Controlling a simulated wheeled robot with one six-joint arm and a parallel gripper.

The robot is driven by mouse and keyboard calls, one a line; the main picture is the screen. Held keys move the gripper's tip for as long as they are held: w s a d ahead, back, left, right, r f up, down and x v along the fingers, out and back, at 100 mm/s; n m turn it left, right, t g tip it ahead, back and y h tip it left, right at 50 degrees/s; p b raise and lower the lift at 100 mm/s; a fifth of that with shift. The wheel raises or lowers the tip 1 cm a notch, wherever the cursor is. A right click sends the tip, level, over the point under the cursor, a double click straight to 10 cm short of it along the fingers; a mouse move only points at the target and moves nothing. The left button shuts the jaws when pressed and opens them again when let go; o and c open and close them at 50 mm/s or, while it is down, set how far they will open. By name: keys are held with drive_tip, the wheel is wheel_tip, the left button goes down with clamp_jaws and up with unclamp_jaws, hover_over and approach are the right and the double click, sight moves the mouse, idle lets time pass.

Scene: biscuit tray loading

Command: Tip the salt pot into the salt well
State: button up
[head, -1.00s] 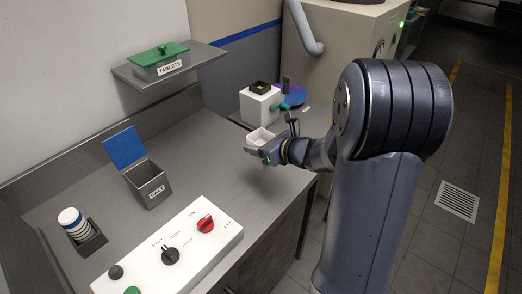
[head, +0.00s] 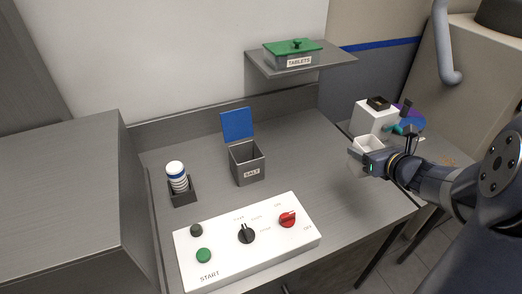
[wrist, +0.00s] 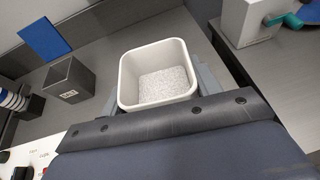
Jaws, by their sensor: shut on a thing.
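The salt pot (wrist: 125,85) is a white, square, rounded open pot with white grains (wrist: 165,85) inside. It looks roughly upright. My gripper (head: 366,158) is shut on the pot, which also shows in the head view (head: 360,163), above the right end of the counter. The salt well (head: 248,172) is a grey open-topped box labelled SALT with its blue lid (head: 237,125) raised. It stands on the counter to the left of my gripper, clearly apart from the pot. The well also shows in the wrist view (wrist: 70,85) at left. Its inside is mostly hidden.
A white control panel (head: 205,275) with knobs and buttons lies at the counter front. A holder (head: 183,197) with white and blue tablets (head: 175,172) stands left of the well. A green-lidded TABLETS box (head: 293,56) sits on a shelf above. A white dispenser (head: 374,118) stands at right.

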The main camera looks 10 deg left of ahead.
drive_tip(key=w+a+m+t+h+b, duration=0.2)
drive_tip(key=w+a+m+h+b, duration=0.2)
drive_tip(key=w+a+b, duration=0.75)
drive_tip(key=s+a+r+m+h+b, duration=0.1)
drive_tip(key=s+a+m+h+b, duration=0.1)
drive_tip(key=s+a, duration=0.4)
drive_tip(key=s+a+r+m+h+b, duration=0.1)
drive_tip(key=s+a+h+b, duration=0.3)
drive_tip(key=a, duration=0.7)
drive_tip(key=s+m+b, duration=0.1)
drive_tip(key=s+b, duration=0.1)
drive_tip(key=shift+s+a+m+g, duration=0.3)
drive_tip(key=shift+s+m, duration=0.05)
drive_tip(key=shift+m, duration=0.05)
